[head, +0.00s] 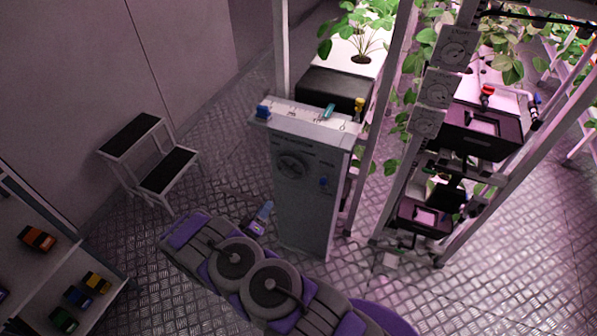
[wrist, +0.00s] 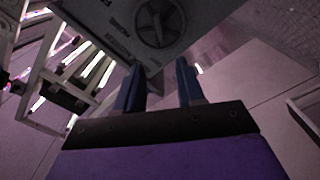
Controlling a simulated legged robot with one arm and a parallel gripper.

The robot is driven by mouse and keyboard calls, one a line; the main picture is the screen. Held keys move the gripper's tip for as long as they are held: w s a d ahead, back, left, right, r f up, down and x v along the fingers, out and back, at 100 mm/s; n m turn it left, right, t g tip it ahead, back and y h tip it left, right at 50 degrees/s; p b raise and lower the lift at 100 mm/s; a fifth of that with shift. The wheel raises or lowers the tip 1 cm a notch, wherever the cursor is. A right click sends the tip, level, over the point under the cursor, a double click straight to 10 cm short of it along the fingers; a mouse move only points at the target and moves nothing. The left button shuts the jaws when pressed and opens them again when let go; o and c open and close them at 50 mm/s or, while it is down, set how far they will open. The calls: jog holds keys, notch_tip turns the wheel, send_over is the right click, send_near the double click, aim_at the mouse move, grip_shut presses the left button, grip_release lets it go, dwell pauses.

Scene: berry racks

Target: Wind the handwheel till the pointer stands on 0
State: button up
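The round dark handwheel (head: 292,165) is on the front face of a grey cabinet (head: 305,215). It also shows at the top of the wrist view (wrist: 160,22), with spokes and a hub, and small lettering beside it. I cannot make out a pointer or a 0 mark at the wheel. My gripper (head: 265,208) is low in front of the cabinet, below and left of the wheel. In the wrist view my gripper (wrist: 163,66) has its two blue fingers apart with nothing between them. The wheel lies beyond the fingertips, apart from them.
Several small coloured items lie on the cabinet top. Three white dials (head: 436,88) hang on the plant rack at right. A step stool (head: 150,155) and a shelf (head: 30,275) stand left. The floor between is clear.

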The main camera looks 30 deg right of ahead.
aim_at(290, 169)
jog(key=b+x, duration=0.4)
jog(key=x, duration=1.3)
jog(key=shift+d, duration=0.2)
jog(key=shift+c, duration=0.4)
grip_shut()
